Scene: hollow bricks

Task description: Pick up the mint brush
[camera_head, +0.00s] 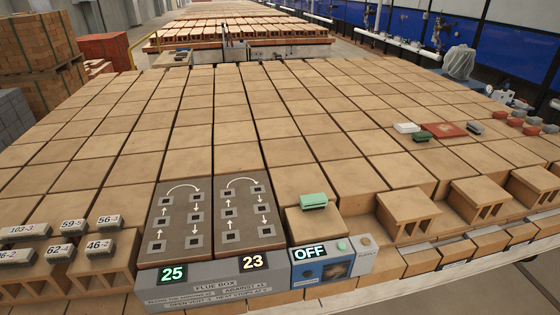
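A mint brush (314,200) with a pale green top and a darker underside lies on top of a hollow brick near the front, right of the two dark panels and behind the blue box marked OFF. Nothing touches it from above. Neither of my grippers shows in the head view.
The grey flue box (215,285) stands in front with dark arrow panels (178,218) behind it. Numbered grey blocks (70,240) sit at left. A dark green brush (421,136), a white brush (406,127) and a red plate (444,130) lie at right. The brick tops between are mostly clear.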

